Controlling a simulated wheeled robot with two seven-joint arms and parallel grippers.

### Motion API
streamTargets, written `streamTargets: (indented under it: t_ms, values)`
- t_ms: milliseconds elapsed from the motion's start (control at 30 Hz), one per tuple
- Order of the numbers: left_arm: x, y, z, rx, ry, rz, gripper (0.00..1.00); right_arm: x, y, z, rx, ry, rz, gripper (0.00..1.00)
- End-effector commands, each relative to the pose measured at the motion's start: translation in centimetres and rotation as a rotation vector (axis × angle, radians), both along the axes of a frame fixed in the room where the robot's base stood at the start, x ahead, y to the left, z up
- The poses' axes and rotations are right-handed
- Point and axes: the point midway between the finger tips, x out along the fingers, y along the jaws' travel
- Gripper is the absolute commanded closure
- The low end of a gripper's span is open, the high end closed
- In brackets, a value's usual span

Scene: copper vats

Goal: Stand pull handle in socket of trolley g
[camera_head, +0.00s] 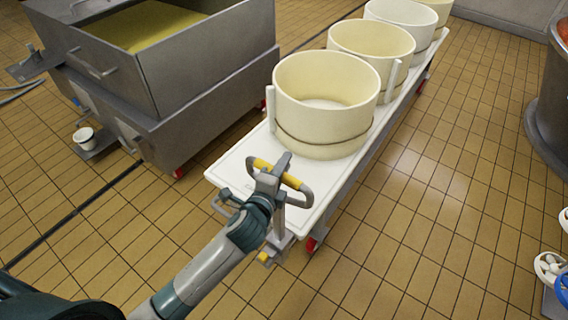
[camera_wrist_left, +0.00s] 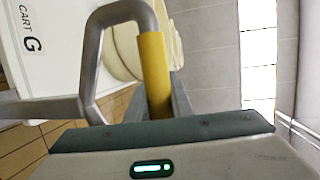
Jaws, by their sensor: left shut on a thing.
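The pull handle (camera_head: 304,197) is a grey loop with yellow grips, and its stem points down. My left gripper (camera_head: 270,180) is shut on the handle's upper part, above the near end of trolley g (camera_head: 232,168). The stem's lower end appears close to the grey bracket (camera_head: 274,247) at the trolley's end. I cannot tell whether it is inside the socket. In the left wrist view the loop and yellow grip (camera_wrist_left: 154,70) are close up, beside the white trolley top (camera_wrist_left: 42,72) marked "CART G". My right gripper is not in view.
Several cream round moulds, the nearest one (camera_head: 325,100) banded, stand in a row on the trolley. A grey steel vat (camera_head: 210,85) stands to the left, with a white cup (camera_head: 84,137) beside it. Tiled floor (camera_head: 420,220) is open to the right.

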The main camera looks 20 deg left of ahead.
Motion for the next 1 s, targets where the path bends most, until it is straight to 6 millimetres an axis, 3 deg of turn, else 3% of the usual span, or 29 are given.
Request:
streamTargets:
  t_ms: [967, 1000]
  values:
    - [0.1, 0.0, -2.4, -0.001, -0.006, -0.001, 1.0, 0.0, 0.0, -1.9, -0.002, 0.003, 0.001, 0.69]
    - [0.1, 0.0, -2.4, -0.001, -0.006, -0.001, 0.71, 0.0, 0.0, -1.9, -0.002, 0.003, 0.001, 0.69]
